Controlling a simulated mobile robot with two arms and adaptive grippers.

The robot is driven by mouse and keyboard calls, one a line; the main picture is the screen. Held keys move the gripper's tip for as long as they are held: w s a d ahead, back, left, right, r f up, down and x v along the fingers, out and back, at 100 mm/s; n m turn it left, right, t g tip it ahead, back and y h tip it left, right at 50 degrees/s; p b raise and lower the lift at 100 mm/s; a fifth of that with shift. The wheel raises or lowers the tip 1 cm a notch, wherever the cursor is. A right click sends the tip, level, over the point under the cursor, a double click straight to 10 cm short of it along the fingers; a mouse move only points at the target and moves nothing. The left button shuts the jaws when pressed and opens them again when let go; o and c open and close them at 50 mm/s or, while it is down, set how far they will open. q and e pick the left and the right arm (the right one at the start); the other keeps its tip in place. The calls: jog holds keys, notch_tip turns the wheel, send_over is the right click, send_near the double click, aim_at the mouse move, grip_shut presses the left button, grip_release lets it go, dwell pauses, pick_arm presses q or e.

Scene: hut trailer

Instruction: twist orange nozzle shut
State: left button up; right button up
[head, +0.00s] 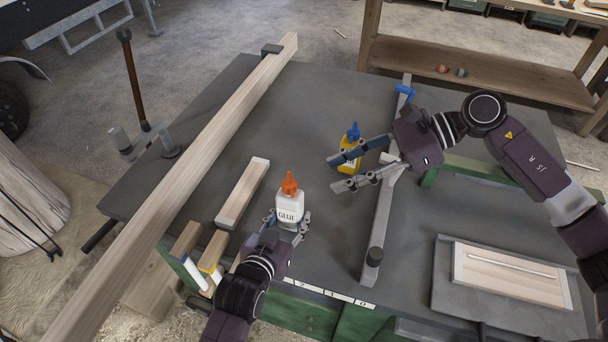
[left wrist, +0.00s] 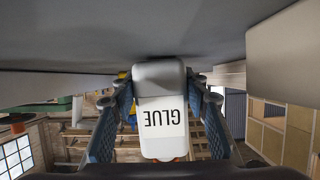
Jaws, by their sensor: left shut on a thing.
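A white glue bottle (head: 289,207) with an orange nozzle (head: 289,183) stands upright on the dark bench top in the head view. My left gripper (head: 290,226) is shut on the bottle's body from the near side. In the left wrist view the white bottle (left wrist: 162,108) sits between both fingers, its GLUE label upside down; the nozzle is mostly hidden there. My right gripper (head: 345,172) is open, to the right of the orange nozzle and apart from it. Its fingers point left, beside a yellow bottle with a blue nozzle.
The yellow bottle (head: 350,152) stands just behind my right gripper's fingers. A long wooden beam (head: 190,170) crosses the left of the bench (head: 300,110). A short wood block (head: 242,193) lies left of the glue. A grey clamp bar (head: 380,220) runs to the right.

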jog(key=a+r+n+g+h, duration=0.25)
jog(key=a+n+h, duration=0.35)
jog(key=a, duration=0.6)
jog(key=n+t+h, duration=0.2)
jog(key=n+h, duration=0.2)
jog(key=h, duration=0.2)
send_near(288, 173)
notch_tip(288, 173, down, 12)
jog(key=shift+s+r, duration=0.15)
jog(key=shift+c, duration=0.5)
grip_shut()
